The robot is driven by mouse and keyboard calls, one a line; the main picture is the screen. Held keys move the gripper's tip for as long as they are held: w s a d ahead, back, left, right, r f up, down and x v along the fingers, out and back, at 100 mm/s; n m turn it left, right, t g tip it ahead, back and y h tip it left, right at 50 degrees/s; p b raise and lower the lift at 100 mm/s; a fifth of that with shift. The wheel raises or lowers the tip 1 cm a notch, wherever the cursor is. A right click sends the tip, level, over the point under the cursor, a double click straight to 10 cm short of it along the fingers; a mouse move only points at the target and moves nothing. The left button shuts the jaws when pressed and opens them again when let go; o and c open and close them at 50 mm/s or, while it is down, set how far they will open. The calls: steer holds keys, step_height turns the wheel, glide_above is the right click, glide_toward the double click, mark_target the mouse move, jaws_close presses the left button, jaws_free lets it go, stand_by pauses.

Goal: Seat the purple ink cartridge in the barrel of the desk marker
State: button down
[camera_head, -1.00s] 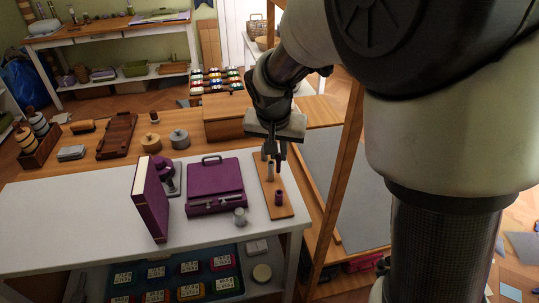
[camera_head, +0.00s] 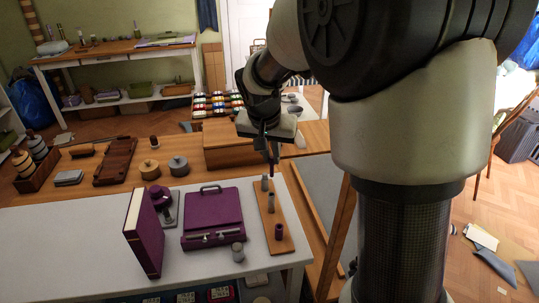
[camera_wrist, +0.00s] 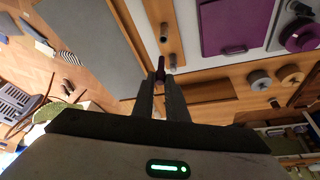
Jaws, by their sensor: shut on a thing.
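My gripper (camera_head: 273,150) is shut on a slim dark purple piece (camera_head: 276,168), which looks like the ink cartridge and points down. In the wrist view the fingers (camera_wrist: 160,88) close around the purple piece (camera_wrist: 160,66). A narrow wooden board (camera_head: 285,247) lies on the white table's right end. On it stand two grey cylinders, a back one (camera_head: 264,183) and a middle one (camera_head: 271,203), and a short purple cylinder (camera_head: 279,231) in front. The held piece is above the board's back end, apart from the cylinders. I cannot tell which one is the marker barrel.
A purple case (camera_head: 212,215) and an upright purple book (camera_head: 145,238) stand left of the board. A grey cup (camera_head: 238,252) is in front of the case. A wooden box (camera_head: 227,145) stands behind. The white table's left part (camera_head: 60,245) is clear.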

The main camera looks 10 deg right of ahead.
mark_target(271, 172)
steer(key=shift+f+b, duration=2.5)
steer(key=shift+f, duration=0.4)
steer(key=shift+f+b, duration=2.6)
steer(key=shift+f, duration=0.25)
steer(key=c, duration=1.7)
jaws_free()
steer(key=shift+r, duration=0.1)
steer(key=shift+p+v, duration=2)
steer(key=shift+v, duration=6.7)
steer(key=shift+s+a, duration=0.1)
